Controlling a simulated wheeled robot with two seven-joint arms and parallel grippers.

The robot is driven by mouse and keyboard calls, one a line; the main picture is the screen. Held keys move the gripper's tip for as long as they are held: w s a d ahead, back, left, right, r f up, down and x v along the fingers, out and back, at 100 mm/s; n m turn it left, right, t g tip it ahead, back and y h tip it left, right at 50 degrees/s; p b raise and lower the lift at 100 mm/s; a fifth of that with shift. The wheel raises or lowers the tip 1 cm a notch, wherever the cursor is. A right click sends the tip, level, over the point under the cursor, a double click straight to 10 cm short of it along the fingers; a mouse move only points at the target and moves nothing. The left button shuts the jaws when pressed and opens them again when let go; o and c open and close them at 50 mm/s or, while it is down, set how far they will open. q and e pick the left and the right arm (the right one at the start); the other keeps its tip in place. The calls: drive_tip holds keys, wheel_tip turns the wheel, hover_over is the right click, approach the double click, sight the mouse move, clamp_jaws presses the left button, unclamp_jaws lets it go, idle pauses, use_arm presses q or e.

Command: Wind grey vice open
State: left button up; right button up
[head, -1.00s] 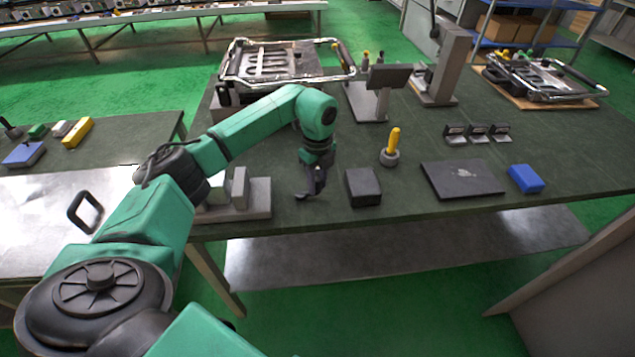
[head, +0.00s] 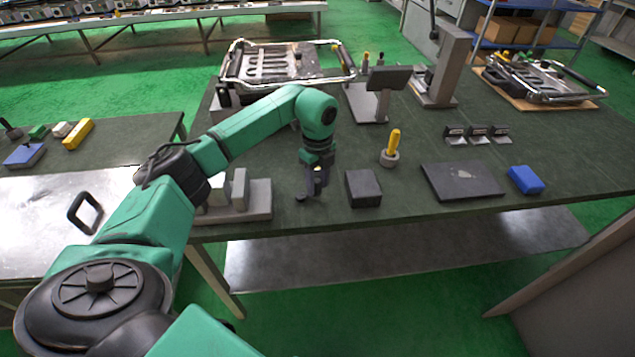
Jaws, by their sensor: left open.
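The grey vice (head: 258,204) sits at the near left edge of the dark green table, with two upright light grey jaws and a gap between them. My left arm reaches over it. My left gripper (head: 309,194) points down just right of the vice's base, low over the table. It is open, with its fingers small and dark in the picture. The vice's handle cannot be made out beside the fingers, so I cannot tell whether they touch it. My right gripper is out of view.
A dark block (head: 363,188) stands close to the right of my left gripper. Farther right are a yellow-handled tool in a round holder (head: 391,150), a dark flat plate (head: 462,181) and a blue block (head: 525,179). A chrome-framed fixture (head: 285,62) stands behind my arm.

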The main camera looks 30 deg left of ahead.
use_arm(q)
wheel_tip(320, 180, up, 14)
drive_tip(key=b, duration=0.1)
drive_tip(key=shift+r, duration=0.2)
